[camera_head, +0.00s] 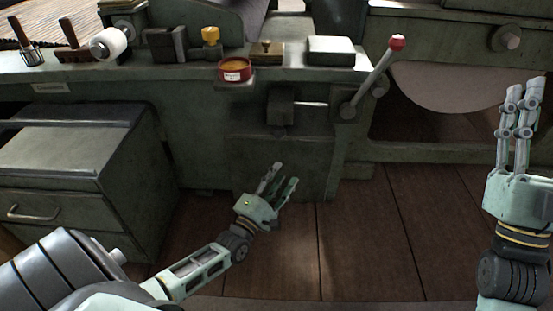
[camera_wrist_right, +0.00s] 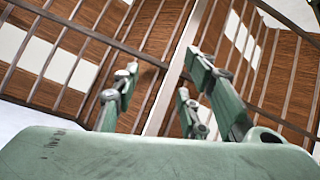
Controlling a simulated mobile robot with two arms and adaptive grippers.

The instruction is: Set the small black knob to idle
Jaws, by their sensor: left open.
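I cannot pick out a small black knob for certain, nor read any idle mark. A dark round knob (camera_head: 505,38) sits on the machine panel at the upper right, and a small dark hub (camera_head: 348,110) sits at the foot of the red-tipped lever (camera_head: 374,73). My left gripper (camera_head: 283,176) is open and empty, in front of the lower machine front and below the bench top, touching nothing visible. My right gripper (camera_head: 521,95) points up at the right edge, its fingers apart and empty. Its fingers also show in the right wrist view (camera_wrist_right: 160,92).
The green bench top carries a red tin (camera_head: 235,70), a wooden block with a knob (camera_head: 266,52), a pale box (camera_head: 331,51), a white roll (camera_head: 109,43) and a yellow-topped item (camera_head: 211,36). A drawer cabinet (camera_head: 75,165) stands left. The wooden floor (camera_head: 375,240) is clear.

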